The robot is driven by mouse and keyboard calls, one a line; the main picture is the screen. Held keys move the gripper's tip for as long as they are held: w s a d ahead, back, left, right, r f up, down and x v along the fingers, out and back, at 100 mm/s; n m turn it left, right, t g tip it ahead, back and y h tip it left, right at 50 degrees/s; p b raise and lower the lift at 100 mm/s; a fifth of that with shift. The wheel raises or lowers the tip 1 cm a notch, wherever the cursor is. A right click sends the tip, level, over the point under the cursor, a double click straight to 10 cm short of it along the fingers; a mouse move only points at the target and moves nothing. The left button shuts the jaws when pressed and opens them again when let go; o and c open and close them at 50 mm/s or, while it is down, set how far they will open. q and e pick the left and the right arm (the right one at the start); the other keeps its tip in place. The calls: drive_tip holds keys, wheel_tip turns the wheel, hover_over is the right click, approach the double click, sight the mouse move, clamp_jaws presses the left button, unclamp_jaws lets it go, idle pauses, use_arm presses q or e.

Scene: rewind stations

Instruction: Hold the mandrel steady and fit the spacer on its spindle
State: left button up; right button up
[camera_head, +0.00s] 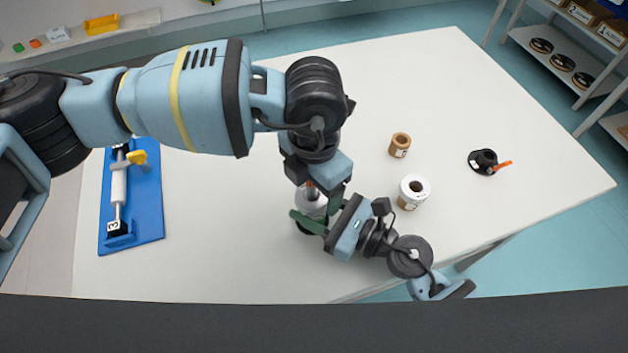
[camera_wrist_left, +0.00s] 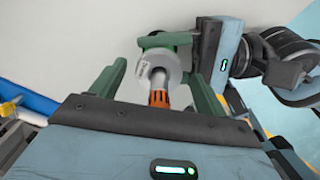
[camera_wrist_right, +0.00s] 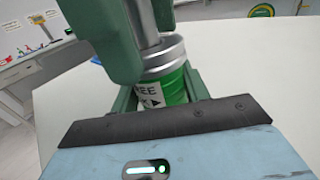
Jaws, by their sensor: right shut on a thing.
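The mandrel (camera_head: 312,198) stands on the table, its silver spindle upright with an orange tip (camera_wrist_left: 157,98). In the right wrist view its body is green with a "FREE" label (camera_wrist_right: 150,96) under a silver collar. My right gripper (camera_head: 322,217) is shut on the mandrel's body. My left gripper (camera_wrist_left: 158,85) is open above it, fingers on either side of the orange tip with gaps. A short brown ring (camera_head: 399,146) and a wider white-topped roll (camera_head: 412,188) stand to the right; I cannot tell which is the spacer.
A black flanged piece with an orange handle (camera_head: 485,162) sits at the right of the table. A blue fixture marked 3 (camera_head: 150,210) lies at the left. Shelves with boxes (camera_head: 590,14) stand at the back right. The table's far middle is clear.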

use_arm(q)
drive_tip(key=shift+r, duration=0.15)
wheel_tip(320, 180, up, 12)
drive_tip(key=shift+f, duration=0.1)
idle(0.6)
idle(0.7)
use_arm(e)
drive_tip(key=o, duration=1.2)
drive_tip(key=v, duration=1.2)
drive_tip(key=shift+d, duration=0.1)
